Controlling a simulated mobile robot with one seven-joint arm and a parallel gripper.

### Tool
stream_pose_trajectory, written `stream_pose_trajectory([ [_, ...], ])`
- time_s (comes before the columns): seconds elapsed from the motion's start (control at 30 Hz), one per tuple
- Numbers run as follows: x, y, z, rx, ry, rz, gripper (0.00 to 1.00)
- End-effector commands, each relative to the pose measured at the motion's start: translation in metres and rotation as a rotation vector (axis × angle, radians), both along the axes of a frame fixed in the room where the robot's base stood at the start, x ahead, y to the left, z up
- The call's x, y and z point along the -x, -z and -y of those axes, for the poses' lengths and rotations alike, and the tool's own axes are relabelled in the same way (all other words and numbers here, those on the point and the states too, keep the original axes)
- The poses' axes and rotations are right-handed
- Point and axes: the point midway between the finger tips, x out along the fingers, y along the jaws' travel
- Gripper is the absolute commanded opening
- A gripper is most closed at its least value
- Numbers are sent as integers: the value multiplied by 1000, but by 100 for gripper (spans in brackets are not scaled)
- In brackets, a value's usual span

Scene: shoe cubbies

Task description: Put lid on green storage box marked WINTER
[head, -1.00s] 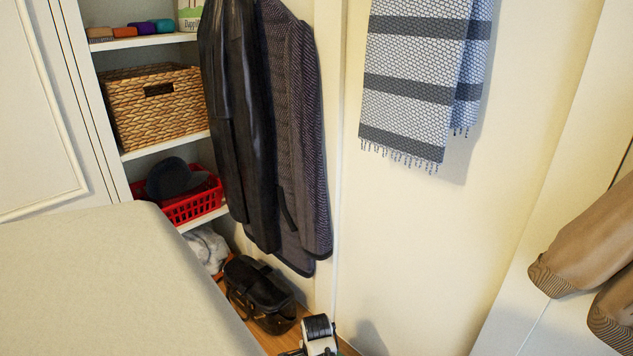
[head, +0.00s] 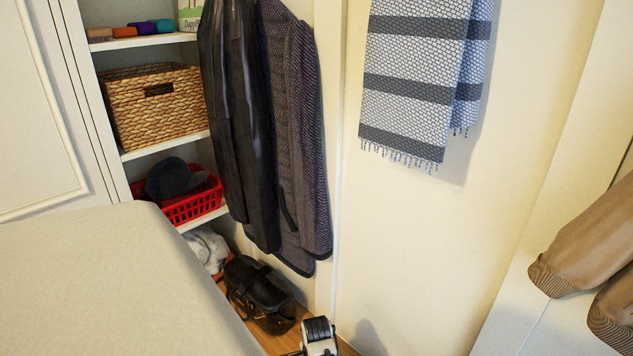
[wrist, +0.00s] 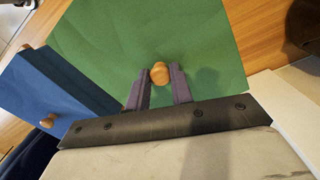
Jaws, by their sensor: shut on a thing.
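A flat green lid (wrist: 115,42) with a round wooden knob (wrist: 159,73) fills the middle of the wrist view. My gripper (wrist: 160,84) has its two purple-grey fingers on either side of the knob and is shut on it. The lid hides what lies directly beneath it. No WINTER marking shows in any view, and I cannot tell whether the lid is touching a box. My gripper is out of sight in the head view.
A blue box or lid (wrist: 65,88) with its own wooden knob lies close at the left of the green lid. Wooden floor (wrist: 265,30) shows beyond. In the head view, shelves hold a wicker basket (head: 125,120) and red basket (head: 195,205); a black bag (head: 262,290) sits below.

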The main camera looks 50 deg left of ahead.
Motion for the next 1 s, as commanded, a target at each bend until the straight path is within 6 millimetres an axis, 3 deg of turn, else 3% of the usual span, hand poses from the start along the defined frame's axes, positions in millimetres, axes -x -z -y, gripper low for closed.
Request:
stream_pose_trajectory([
  [1.0,0,10,0,-1,0,0,0],
])
